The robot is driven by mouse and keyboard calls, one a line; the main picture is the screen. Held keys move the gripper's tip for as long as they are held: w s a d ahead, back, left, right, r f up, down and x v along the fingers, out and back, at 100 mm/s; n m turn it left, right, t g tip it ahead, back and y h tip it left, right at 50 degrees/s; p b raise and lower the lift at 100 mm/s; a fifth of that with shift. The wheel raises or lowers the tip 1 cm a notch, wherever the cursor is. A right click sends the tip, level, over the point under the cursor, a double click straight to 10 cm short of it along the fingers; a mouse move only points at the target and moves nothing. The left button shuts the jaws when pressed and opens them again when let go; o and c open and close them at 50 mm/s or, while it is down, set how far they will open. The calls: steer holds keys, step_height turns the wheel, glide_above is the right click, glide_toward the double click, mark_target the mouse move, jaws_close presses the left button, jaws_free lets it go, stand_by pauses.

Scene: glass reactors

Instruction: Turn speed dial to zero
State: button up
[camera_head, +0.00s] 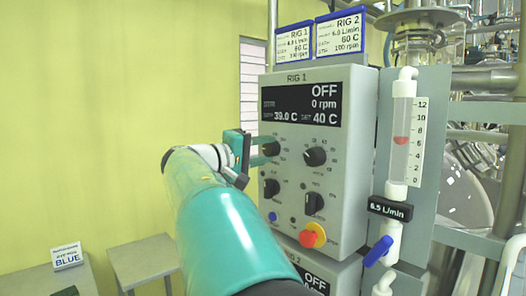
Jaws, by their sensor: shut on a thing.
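The grey RIG 1 control box (352,75) stands upright in the middle. Its dark display (301,104) reads OFF, 0 rpm, 39.0 C and set 40 C. Below it are black dials: an upper left dial (273,148), an upper right dial (315,156), a lower left dial (271,188) and a lower right dial (314,203). The small print around them is too blurred to read. My gripper (263,149) comes in from the left, its teal fingers shut on the upper left dial and partly hiding it.
A red and yellow knob (313,235) and a small blue button (272,216) sit low on the box. At right is a flow tube (402,140) with a blue valve handle (378,251). Two RIG cards (338,36) stand on top.

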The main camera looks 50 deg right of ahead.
steer(key=n, duration=0.9)
steer(key=shift+t, duration=0.3)
steer(key=shift+n, duration=0.4)
steer(key=o, duration=1)
steer(key=shift+a, duration=0.1)
steer(key=v, duration=1.3)
steer(key=shift+a+f, duration=0.25)
steer(key=shift+a, duration=0.1)
